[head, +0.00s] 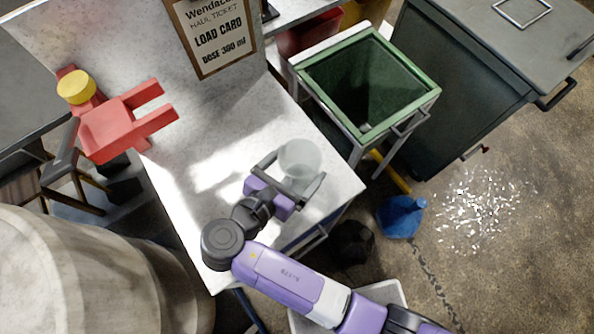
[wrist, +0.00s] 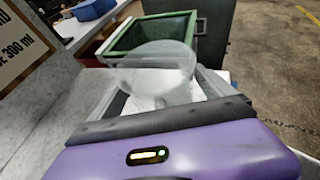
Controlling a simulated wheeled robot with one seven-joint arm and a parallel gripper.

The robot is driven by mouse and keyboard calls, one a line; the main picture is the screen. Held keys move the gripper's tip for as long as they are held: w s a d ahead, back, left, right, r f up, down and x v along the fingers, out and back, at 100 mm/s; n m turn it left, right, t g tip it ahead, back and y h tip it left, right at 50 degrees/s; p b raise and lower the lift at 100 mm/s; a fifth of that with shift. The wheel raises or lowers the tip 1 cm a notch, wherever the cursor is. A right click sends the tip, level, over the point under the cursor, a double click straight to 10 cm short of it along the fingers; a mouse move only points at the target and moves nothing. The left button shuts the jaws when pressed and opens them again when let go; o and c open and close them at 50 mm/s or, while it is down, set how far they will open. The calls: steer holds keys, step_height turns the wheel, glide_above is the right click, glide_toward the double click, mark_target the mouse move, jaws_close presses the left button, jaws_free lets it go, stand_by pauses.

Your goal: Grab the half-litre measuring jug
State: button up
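The measuring jug (head: 299,158) is a clear, pale, round vessel standing near the right front corner of the white worktop. It also shows in the wrist view (wrist: 155,70), straight ahead of the palm. I see no handle or markings on it. My gripper (head: 298,165) is low over the worktop with its fingers spread wide, one on each side of the jug. In the wrist view, my gripper (wrist: 160,88) shows a gap between the fingers and the jug's lower part. The fingers do not appear to press on it.
A load card (head: 215,35) reads "DOSE 300 ml". A green-rimmed bin (head: 420,100) stands beyond the right edge. A blue object (head: 402,217) and white scraps (head: 470,212) are on the floor.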

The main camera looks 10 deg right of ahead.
steer(key=c, duration=1.1)
steer(key=shift+c, duration=0.2)
steer(key=shift+r, duration=0.2)
